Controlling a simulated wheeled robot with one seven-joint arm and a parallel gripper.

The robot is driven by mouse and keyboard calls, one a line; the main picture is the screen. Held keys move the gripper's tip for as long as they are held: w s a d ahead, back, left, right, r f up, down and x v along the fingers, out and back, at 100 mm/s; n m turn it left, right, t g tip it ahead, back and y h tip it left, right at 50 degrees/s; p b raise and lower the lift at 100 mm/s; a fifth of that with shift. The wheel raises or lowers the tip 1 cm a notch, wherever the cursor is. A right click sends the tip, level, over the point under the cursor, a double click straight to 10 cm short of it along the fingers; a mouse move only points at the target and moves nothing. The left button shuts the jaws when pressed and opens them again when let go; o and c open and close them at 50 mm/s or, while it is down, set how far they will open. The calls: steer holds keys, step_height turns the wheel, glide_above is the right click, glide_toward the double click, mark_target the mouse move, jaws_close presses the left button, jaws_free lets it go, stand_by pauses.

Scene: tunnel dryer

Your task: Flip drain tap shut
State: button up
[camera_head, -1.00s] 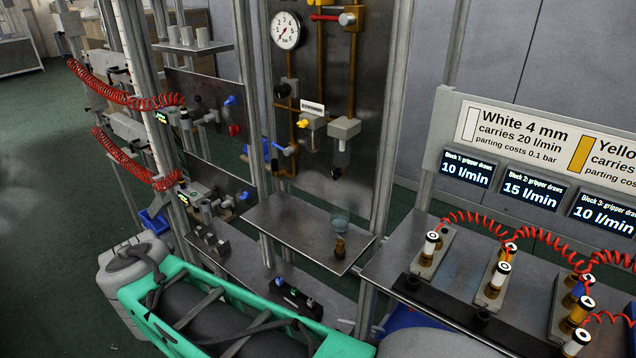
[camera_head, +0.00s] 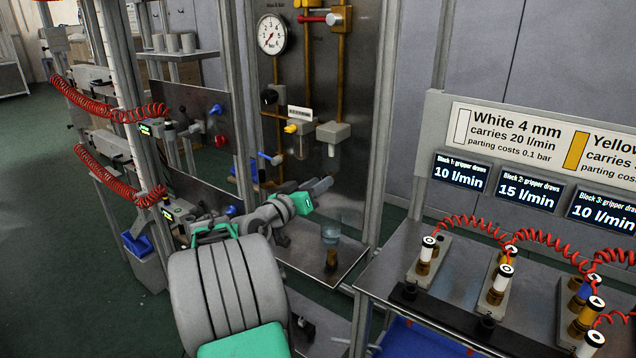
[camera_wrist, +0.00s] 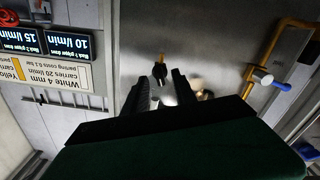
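Contact with the tap cannot be told.
A blue-handled valve (camera_head: 270,158) and a yellow-knobbed unit (camera_head: 298,128) are left of the block. A clear cup (camera_head: 330,234) stands on a steel shelf (camera_head: 345,256) below. A bench (camera_head: 380,297) with hose couplings is at right. Coiled red hoses (camera_head: 105,110) hang at left.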

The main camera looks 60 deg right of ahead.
steer(key=shift+c, duration=0.3)
jaws_close()
stand_by(0.3)
